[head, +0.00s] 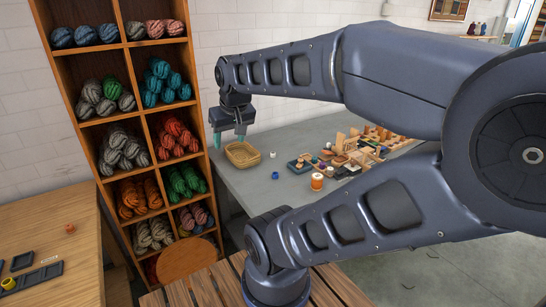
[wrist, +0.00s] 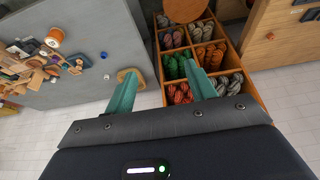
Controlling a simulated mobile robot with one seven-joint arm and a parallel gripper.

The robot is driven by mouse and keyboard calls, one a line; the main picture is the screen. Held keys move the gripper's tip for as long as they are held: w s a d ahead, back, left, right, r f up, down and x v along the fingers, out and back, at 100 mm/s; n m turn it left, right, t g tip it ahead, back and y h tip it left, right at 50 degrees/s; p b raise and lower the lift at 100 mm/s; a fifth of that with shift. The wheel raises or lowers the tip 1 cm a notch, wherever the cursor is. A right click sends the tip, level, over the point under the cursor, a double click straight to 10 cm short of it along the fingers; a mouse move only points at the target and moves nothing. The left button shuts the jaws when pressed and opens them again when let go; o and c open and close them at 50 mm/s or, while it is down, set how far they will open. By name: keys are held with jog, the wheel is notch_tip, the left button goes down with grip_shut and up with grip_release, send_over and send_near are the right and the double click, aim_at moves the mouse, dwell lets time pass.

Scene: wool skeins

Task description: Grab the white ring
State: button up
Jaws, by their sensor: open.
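A small white ring (head: 273,154) lies on the grey table (head: 235,183), to the right of the wicker basket (head: 242,154). In the wrist view the small pale thing (wrist: 106,77) beside the basket appears to be this ring; its hole is too small to make out. My gripper (head: 229,136) is open and empty, raised above and to the left of the basket in the head view. In the wrist view its teal fingers (wrist: 161,72) are spread apart, and the left one partly covers the basket. The ring is outside the fingers, to their left.
A blue ring-like piece (head: 275,175) lies near the white ring. An orange spool (head: 317,181) and several wooden pieces stand to the right. A tall shelf (head: 137,125) of wool skeins stands left of the table. Bare table surrounds the white ring.

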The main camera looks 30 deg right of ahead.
jog(key=w+d+r+m, duration=0.1)
jog(key=w+d+m, duration=0.15)
jog(key=w, duration=0.45)
jog(key=w+d+m, duration=0.2)
jog(key=w+d, duration=0.2)
jog(key=w, duration=0.4)
jog(key=m+g+h, duration=0.4)
jog(key=m+g, duration=0.1)
jog(key=m, duration=0.8)
send_over(272, 157)
jog(key=a, duration=0.3)
notch_tip(272, 157, down, 32)
jog(key=x, duration=0.3)
jog(key=w+x, duration=0.1)
jog(key=x, duration=0.6)
jog(key=shift+w+d+f, duration=0.15)
jog(key=c, duration=1)
